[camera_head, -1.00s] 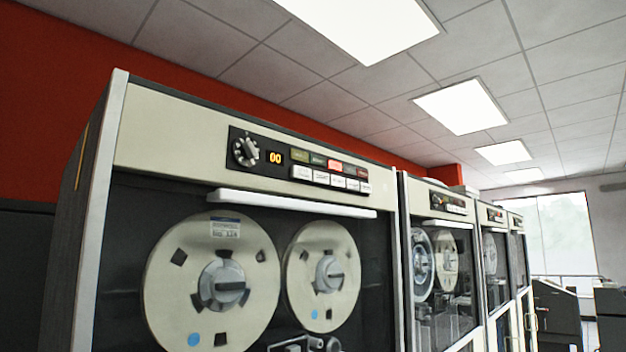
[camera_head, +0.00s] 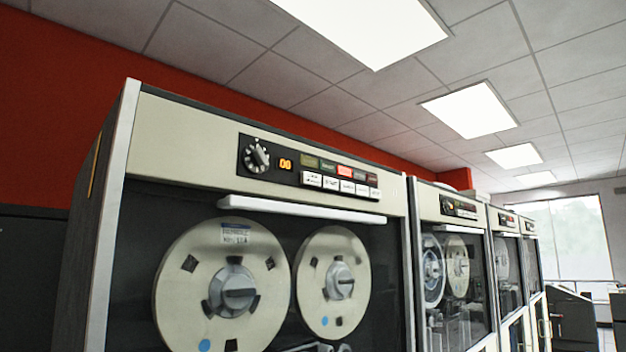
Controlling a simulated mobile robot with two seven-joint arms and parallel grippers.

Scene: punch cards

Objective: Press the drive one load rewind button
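The nearest tape drive cabinet (camera_head: 170,139) stands at the left and centre, cream and dark grey. Its dark control panel (camera_head: 271,162) is on the upper front, with a rotary knob (camera_head: 257,156), an orange "00" display (camera_head: 286,164), a row of coloured indicators (camera_head: 344,172) and a row of white buttons (camera_head: 346,187) below them. The button labels are too small to read surely, so I cannot tell which is load rewind. Neither of my grippers is in view.
Two tape reels (camera_head: 222,285) sit behind the drive's front, under a white horizontal bar (camera_head: 300,209). More tape drives (camera_head: 462,225) stand in a row to the right. Dark equipment (camera_head: 572,315) stands at the far right by a window (camera_head: 565,240).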

